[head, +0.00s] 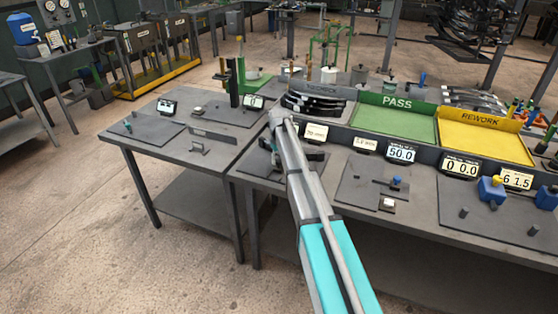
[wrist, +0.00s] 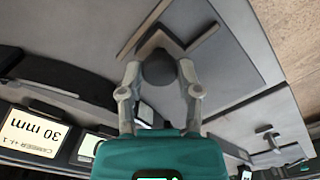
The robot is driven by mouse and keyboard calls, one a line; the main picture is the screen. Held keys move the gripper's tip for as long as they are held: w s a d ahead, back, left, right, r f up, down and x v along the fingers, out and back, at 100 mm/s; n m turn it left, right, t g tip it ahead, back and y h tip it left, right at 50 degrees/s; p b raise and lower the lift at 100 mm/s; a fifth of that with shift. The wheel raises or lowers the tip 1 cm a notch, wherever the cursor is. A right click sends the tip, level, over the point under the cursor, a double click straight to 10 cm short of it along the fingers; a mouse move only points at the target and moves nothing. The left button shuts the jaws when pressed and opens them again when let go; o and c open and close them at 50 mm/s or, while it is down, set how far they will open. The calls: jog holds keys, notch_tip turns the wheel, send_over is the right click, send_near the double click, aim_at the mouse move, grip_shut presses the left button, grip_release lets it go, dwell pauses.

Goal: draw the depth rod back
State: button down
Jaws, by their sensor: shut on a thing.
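In the wrist view my gripper (wrist: 160,78) has its two grey fingers closed on either side of a dark round knob (wrist: 159,66). The knob appears to be the end of the depth rod; the rod's length cannot be made out. The knob sits over a grey plate beside an angled grey bracket (wrist: 205,38). In the head view my arm reaches to the near-left part of the right bench, and its end largely hides the fixture there.
In the head view, a green PASS tray (head: 392,122) and a yellow REWORK tray (head: 485,143) stand behind a row of displays. A left bench (head: 150,140) holds other fixtures.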

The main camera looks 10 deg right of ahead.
jog(key=shift+s+a, duration=0.6)
jog(key=shift+s, duration=0.2)
jog(key=shift+s+a, duration=0.55)
jog(key=shift+s, duration=0.25)
jog(key=shift+c, duration=1.5)
grip_release()
jog(key=shift+w, duration=0.1)
